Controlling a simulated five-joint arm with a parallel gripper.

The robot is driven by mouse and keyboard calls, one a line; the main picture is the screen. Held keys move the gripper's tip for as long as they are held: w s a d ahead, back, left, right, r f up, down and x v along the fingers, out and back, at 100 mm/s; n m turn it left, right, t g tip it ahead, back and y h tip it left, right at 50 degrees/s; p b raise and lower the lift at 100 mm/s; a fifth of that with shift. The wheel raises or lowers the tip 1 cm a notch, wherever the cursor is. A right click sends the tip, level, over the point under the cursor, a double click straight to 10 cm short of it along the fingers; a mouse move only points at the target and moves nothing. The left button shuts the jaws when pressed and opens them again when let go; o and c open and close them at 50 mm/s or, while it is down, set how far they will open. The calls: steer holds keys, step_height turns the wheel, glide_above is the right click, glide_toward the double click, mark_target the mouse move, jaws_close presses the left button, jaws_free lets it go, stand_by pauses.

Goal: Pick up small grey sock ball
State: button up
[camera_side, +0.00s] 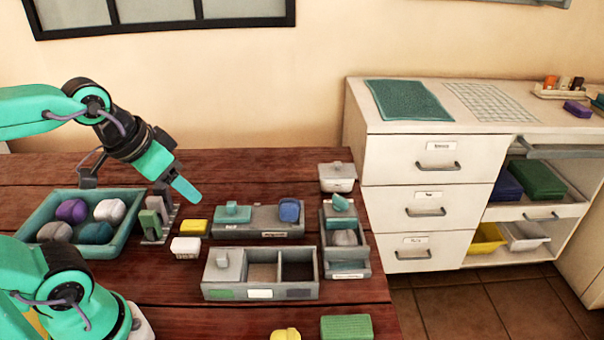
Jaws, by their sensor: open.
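Two rounded grey balls could be the sock ball. One grey ball (54,232) lies at the front left of a teal tray (128,231), beside purple, pale and teal balls. Another grey ball (343,238) sits in the middle of a narrow grey holder (361,255) on the right; I cannot tell which is the small one. My gripper (180,183) is open, tilted down to the right, above the tray's right side and the upright rack. It is apart from both grey balls, and one of its jaws is hard to make out.
An upright rack (154,228), yellow block (194,227) and white block (186,247) stand right of the tray. Grey organisers (262,293) fill the middle. A green block (346,327) lies in front. A drawer cabinet (425,160) stands right, past the table edge.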

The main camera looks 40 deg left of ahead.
steer(key=m+g, duration=0.6)
steer(key=m, duration=2)
glide_above(346, 234)
step_height(346, 234, down, 13)
steer(key=shift+s+a+f, duration=0.15)
steer(key=shift+f+m, duration=0.35)
steer(key=shift+m, duration=0.05)
steer(key=shift+f, duration=0.1)
steer(key=shift+f, duration=1.2)
